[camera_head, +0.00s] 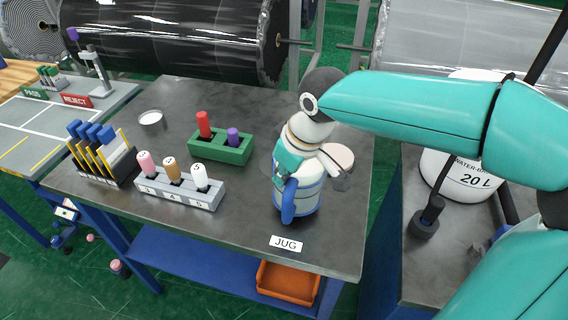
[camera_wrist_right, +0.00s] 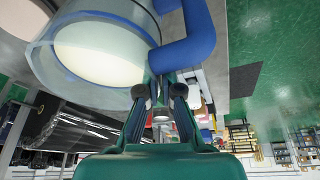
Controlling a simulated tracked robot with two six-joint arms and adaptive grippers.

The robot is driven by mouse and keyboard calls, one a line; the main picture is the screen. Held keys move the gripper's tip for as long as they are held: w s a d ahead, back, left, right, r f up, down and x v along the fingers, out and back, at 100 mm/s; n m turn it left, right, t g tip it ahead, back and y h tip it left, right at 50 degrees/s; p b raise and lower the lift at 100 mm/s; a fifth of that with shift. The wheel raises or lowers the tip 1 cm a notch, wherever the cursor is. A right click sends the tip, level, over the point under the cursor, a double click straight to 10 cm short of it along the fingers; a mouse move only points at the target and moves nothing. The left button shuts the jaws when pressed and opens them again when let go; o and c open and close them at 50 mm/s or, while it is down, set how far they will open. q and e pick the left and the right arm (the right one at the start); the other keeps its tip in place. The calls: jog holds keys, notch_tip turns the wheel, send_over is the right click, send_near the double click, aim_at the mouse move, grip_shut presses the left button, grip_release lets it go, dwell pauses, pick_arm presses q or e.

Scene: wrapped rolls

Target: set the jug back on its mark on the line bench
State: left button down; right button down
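The jug (camera_head: 311,196), pale with blue bands and a blue handle (camera_head: 288,203), stands upright near the front edge of the line bench, just behind the white JUG label (camera_head: 286,242). Any mark under it is hidden. My right gripper (camera_wrist_right: 160,90) reaches over the jug and hides its upper part in the head view. In the wrist view, which is upside down, the jug (camera_wrist_right: 105,45) fills the upper left. The two fingertips are apart beside the top of the handle (camera_wrist_right: 186,45), with background visible between them and no handle in the gap. My left gripper is out of view.
On the bench (camera_head: 245,235) are a grey holder (camera_head: 180,192) with several capped pieces, a green block (camera_head: 220,148), a black rack (camera_head: 100,165), a white dish (camera_head: 151,118) and a pale disc (camera_head: 340,156). A white 20 L container (camera_head: 460,178) stands on the right.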

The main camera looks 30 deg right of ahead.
jog(key=shift+w+f, duration=0.1)
jog(key=shift+f, duration=1.35)
jog(key=c, duration=1.8)
grip_release()
jog(key=shift+f, duration=0.1)
jog(key=o, duration=0.5)
jog(key=v, duration=1.2)
